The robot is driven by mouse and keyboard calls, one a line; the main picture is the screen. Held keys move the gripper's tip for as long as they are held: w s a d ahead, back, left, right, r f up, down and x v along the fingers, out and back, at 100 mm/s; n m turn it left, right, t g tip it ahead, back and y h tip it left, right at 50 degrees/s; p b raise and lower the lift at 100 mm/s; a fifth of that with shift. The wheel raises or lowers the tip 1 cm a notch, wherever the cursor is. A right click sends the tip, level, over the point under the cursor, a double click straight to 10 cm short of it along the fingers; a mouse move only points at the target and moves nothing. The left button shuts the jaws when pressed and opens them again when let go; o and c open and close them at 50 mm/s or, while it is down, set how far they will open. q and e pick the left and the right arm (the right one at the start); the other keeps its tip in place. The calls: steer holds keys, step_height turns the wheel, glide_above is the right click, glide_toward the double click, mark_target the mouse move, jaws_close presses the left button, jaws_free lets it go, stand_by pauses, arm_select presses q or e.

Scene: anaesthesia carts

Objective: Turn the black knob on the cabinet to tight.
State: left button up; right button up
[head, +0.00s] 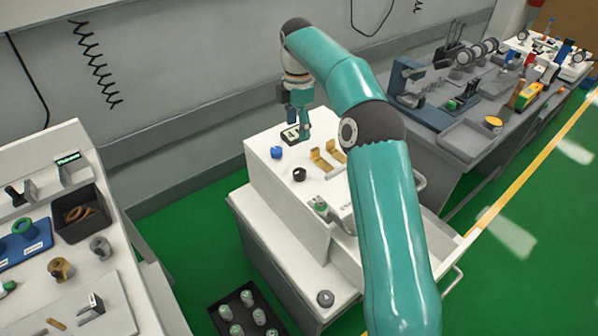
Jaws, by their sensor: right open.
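The white cabinet (265,215) stands in the middle of the head view. The black knob (299,174) sits on its top, toward the front left of a pair of brass brackets. Which way the knob is turned is too small to tell. My right arm reaches in from the lower right and bends down over the back of the cabinet top. My right gripper (304,130) is open, pointing down behind the black knob and apart from it. It partly covers a dark block with a pale face at the back edge. My left gripper is not in view.
A blue knob (277,152) sits behind and left of the black one; brass brackets (326,160) stand to its right. A black tray of vials (246,313) lies in front. Benches with equipment stand left (120,285) and right (465,138). My arm hides the cabinet's right part.

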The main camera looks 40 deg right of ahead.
steer(key=b, duration=0.3)
glide_toward(300, 171)
step_height(300, 171, down, 9)
steer(key=shift+f, duration=0.15)
steer(key=c, duration=1)
steer(key=shift+s+a, duration=0.1)
steer(key=shift+a, duration=0.15)
steer(key=shift+c, duration=0.7)
steer(key=shift+d, duration=0.15)
